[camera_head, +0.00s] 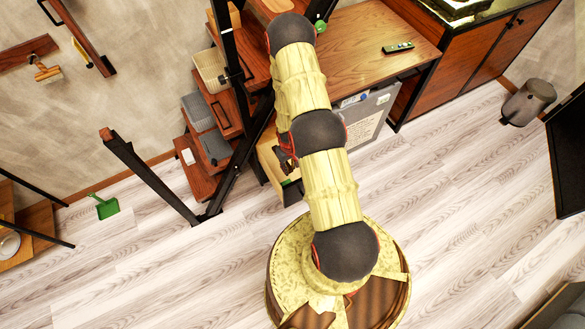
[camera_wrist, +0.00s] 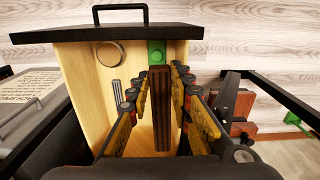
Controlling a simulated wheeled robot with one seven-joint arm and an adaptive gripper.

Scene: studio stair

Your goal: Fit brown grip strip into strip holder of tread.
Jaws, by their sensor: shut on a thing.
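The brown grip strip (camera_wrist: 161,110) is dark and ridged, and stands out lengthwise in the middle of the wrist view. My gripper (camera_wrist: 160,80) is shut on it, with a yellow finger on each side. Strip and gripper are over an open light-wood drawer (camera_wrist: 85,75). In the head view the drawer (camera_head: 268,160) shows left of my arm, which hides most of the gripper. Reddish-brown stair treads (camera_head: 200,182) rise at the left of the drawer. I cannot make out the strip holder.
A black stair post (camera_head: 150,178) stands left of the drawer. A green dustpan (camera_head: 107,207) lies on the floor.

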